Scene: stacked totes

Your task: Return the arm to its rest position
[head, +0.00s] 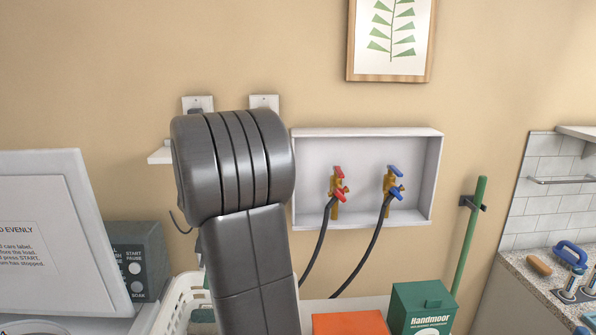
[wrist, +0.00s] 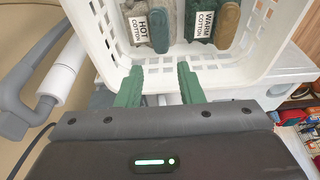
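My arm (head: 240,200) rises in the middle of the head view as thick dark grey links, bent at a rounded joint in front of the wall. Inside the basket are bundles tagged HOT COTTON (wrist: 148,25) and WARM COTTON (wrist: 207,25).
A raised white lid (head: 45,235) and control panel (head: 138,260) stand left. A recessed box (head: 437,185) with red and blue taps and hoses is behind. An orange box (head: 350,324), green Handmoor box (head: 422,308) and green pole (head: 469,235) are right of my arm.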

